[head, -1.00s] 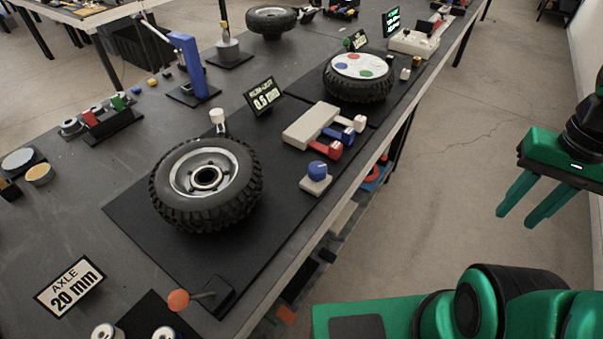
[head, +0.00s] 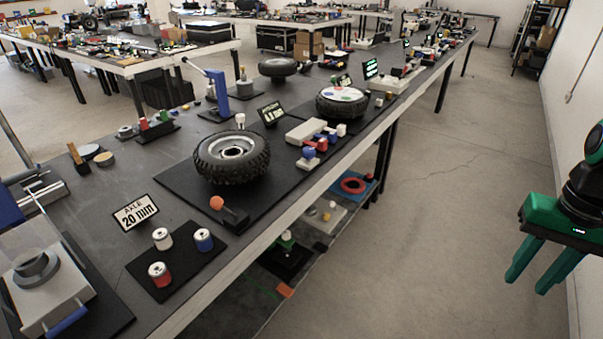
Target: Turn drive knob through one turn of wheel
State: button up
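A black-tyred wheel (head: 205,160) with a silver rim lies flat on a black mat on the long grey bench in the head view. A small blue knob (head: 309,152) on a light grey base stands at the wheel's right, near the bench edge. I take it for the drive knob; no label on it is readable. My green gripper (head: 525,286) hangs over the floor at the far right, well away from the bench. Its two fingers are apart, with nothing between them.
An orange-ball lever (head: 217,203) stands in front of the wheel. A grey block with red and blue handles (head: 306,131) is behind the knob. A small dark display (head: 270,113) stands behind the wheel. The floor aisle (head: 430,190) is clear.

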aim_at(308, 153)
jog(key=z, duration=0.05)
jog(key=k, duration=0.25)
jog(key=z, duration=1.15)
jog(key=i, duration=2.6)
jog(key=u, duration=1.9)
